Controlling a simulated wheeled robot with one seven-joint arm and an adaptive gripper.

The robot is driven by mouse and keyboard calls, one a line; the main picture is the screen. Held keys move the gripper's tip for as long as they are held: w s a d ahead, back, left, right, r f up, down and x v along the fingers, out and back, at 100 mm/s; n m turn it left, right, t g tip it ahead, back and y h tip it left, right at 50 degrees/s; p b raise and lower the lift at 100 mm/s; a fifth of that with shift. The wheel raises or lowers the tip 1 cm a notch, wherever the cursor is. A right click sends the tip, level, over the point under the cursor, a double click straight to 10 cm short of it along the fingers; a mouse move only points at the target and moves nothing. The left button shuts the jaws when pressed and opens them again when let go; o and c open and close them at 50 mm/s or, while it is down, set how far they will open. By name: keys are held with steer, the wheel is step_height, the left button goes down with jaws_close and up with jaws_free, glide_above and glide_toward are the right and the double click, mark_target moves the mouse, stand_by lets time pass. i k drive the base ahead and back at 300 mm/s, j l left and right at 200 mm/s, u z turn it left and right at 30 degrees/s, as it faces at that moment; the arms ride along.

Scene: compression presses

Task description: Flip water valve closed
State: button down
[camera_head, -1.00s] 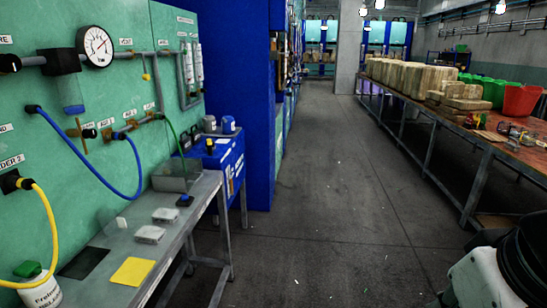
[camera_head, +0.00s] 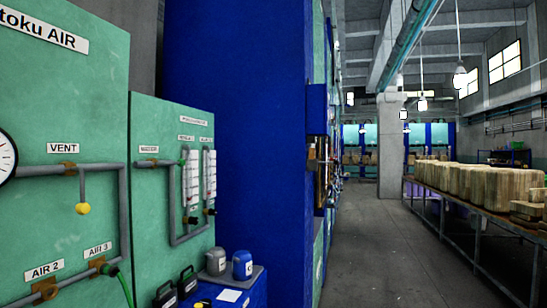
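On the right green panel (camera_head: 150,115), a small label (camera_head: 148,149) may read "WATER", but the print is too small to be sure. Below it a grey pipe (camera_head: 146,163) carries a small brown-orange fitting and runs right, then down and around two clear flow tubes (camera_head: 210,176). Small valve fittings (camera_head: 190,220) show at the base of the tubes. I cannot tell which fitting is the water valve or whether it is open. My gripper is not in view.
A nearer green panel (camera_head: 60,130) has VENT and AIR pipes and a yellow knob (camera_head: 82,208). Canisters (camera_head: 242,264) stand on a blue cabinet (camera_head: 240,295) below. A tall blue press (camera_head: 240,130) stands behind. The aisle floor (camera_head: 370,260) is clear; a long table (camera_head: 455,225) lines the right.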

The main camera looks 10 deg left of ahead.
mark_target(180, 162)
steer(key=i+u, duration=0.1)
steer(key=i, duration=0.8)
steer(key=i+l+u, duration=0.1)
steer(key=i, duration=0.85)
steer(key=i+l+u, duration=0.25)
steer(key=i+u, duration=0.2)
steer(key=i+l+u, duration=0.45)
steer(key=i+l, duration=0.05)
steer(key=i, duration=0.1)
